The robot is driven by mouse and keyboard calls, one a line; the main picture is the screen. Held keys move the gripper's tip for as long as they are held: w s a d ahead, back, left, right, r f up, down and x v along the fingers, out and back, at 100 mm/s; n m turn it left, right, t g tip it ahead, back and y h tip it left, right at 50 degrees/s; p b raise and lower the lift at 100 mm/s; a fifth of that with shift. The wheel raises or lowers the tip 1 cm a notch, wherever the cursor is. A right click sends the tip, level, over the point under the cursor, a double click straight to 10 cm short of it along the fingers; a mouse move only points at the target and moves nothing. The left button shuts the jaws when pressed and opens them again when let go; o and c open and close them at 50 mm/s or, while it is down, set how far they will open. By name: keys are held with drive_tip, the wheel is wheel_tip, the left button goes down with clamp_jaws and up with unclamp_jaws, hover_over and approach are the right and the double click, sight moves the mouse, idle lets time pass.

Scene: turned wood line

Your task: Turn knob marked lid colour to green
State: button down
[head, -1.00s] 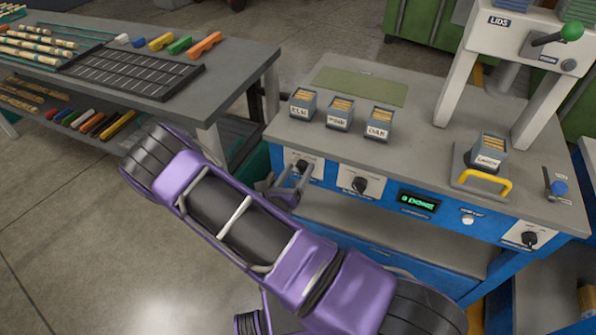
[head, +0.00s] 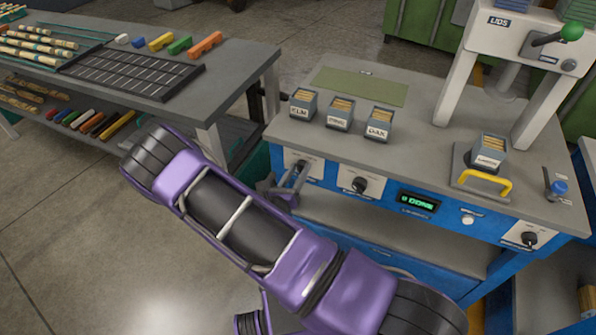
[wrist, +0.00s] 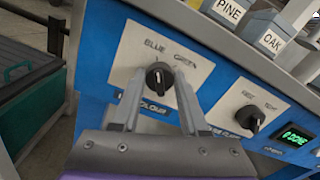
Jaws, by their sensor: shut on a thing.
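The lid colour knob (wrist: 159,75) is a black knob on a white plate (wrist: 120,78) at the left end of the blue panel. In the wrist view BLUE stands above it and GREEN to its upper right; the label below is partly hidden, with "COLOUR" partly readable. My gripper (wrist: 159,82) is shut on this knob, one finger on each side. I cannot tell surely which word the knob points to. In the head view my gripper (head: 291,177) is at the plate and mostly hides the knob.
A second black knob (head: 360,185) sits just right. A green display (head: 418,202) reads DONE. Boxes marked ELM (head: 303,103), PINE (head: 339,114) and OAK (head: 379,124) stand on the bench above. A side table (head: 235,72) is at left.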

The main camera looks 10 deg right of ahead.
drive_tip(key=m, duration=0.6)
drive_tip(key=shift+s+f+m+b, duration=0.1)
drive_tip(key=shift+m+b, duration=0.25)
drive_tip(key=shift+m, duration=0.05)
drive_tip(key=m, duration=0.3)
drive_tip(key=shift+b, duration=0.35)
drive_tip(key=shift+d+m+b, duration=0.1)
drive_tip(key=shift+m+b, duration=0.3)
drive_tip(key=shift+m, duration=1.6)
drive_tip(key=shift+c, duration=2.1)
unclamp_jaws()
drive_tip(key=v, duration=1.7)
drive_tip(key=shift+s, duration=0.2)
